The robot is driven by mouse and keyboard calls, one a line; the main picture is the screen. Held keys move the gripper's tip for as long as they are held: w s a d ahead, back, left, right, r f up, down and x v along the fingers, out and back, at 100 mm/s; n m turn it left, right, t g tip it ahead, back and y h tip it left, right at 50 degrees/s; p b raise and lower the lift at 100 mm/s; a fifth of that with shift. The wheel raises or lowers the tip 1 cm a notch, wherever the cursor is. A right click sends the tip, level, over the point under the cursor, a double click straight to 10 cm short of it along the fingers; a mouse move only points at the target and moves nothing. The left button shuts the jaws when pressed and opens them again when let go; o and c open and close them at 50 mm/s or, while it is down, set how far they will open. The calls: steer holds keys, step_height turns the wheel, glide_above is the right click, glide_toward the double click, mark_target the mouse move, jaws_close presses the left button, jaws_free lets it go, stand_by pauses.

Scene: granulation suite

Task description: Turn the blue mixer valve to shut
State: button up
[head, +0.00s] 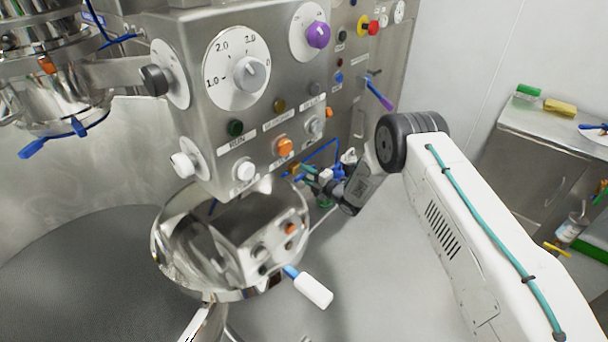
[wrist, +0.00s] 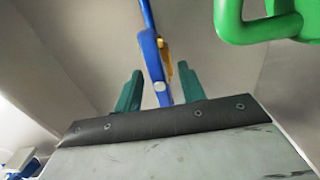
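A blue valve handle (wrist: 155,68) with a yellow part beside it shows in the wrist view. It runs down from the top edge to between the two teal fingers of my gripper (wrist: 160,90). The fingers are apart, with a visible gap on each side of the handle; I see no clear contact. In the head view my gripper (head: 313,177) is beside the panel's lower right, near a blue lever (head: 322,152). Small parts there overlap, so the valve's exact angle cannot be told.
A green handle (wrist: 262,24) is close at the upper right of the wrist view. A steel panel with knobs (head: 238,110) and a round steel bowl (head: 168,242) stand left of my gripper. Other blue handles (head: 75,128) are at far left. A side counter (head: 540,125) is at right.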

steer(key=shift+w+a, duration=0.2)
steer(key=shift+a, duration=0.05)
jaws_close()
